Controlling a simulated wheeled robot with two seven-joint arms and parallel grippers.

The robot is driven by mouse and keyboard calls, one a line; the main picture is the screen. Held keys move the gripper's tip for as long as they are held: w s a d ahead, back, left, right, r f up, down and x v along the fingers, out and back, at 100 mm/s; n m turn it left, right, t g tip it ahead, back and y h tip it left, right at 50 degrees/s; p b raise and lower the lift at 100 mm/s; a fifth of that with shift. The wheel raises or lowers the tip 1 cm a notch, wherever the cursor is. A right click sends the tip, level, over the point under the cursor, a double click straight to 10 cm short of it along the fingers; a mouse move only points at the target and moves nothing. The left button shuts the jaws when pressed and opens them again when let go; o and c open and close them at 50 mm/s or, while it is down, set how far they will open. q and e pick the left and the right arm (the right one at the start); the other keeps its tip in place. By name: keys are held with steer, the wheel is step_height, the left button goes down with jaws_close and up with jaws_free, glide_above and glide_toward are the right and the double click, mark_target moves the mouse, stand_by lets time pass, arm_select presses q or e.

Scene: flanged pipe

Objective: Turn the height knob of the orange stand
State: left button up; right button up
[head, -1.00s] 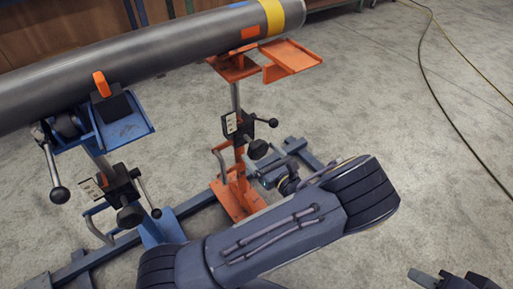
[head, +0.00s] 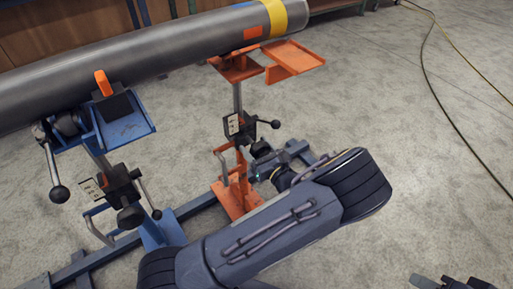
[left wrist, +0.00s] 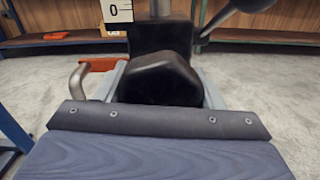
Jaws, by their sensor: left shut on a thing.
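The orange stand (head: 237,185) stands upright beneath the pipe (head: 150,52), with a black clamp block and a side lever (head: 268,123) on its post. Its black height knob (head: 260,146) faces me and is partly hidden by my left gripper (head: 261,156). In the left wrist view the dark, lobed knob (left wrist: 160,79) fills the middle, with a grey finger along each side. My left gripper is shut on the knob. Dark parts of what looks like my right gripper (head: 452,281) show at the bottom right edge, cut off, away from the stand.
A blue stand (head: 125,130) with its own knob and levers stands at the left under the same pipe. A blue rail (head: 190,207) runs along the floor by both bases.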

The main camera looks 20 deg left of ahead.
arm_select(q)
steer(key=shift+r+m+p, duration=0.15)
steer(key=shift+m+p, duration=0.45)
steer(key=shift+p, duration=0.35)
steer(key=m+p, duration=0.7)
steer(key=m, duration=0.1)
steer(key=shift+s+m, duration=0.1)
steer(key=shift+m, duration=0.3)
steer(key=shift+m+p, duration=0.65)
steer(key=shift+m, duration=1.15)
steer(key=o, duration=1)
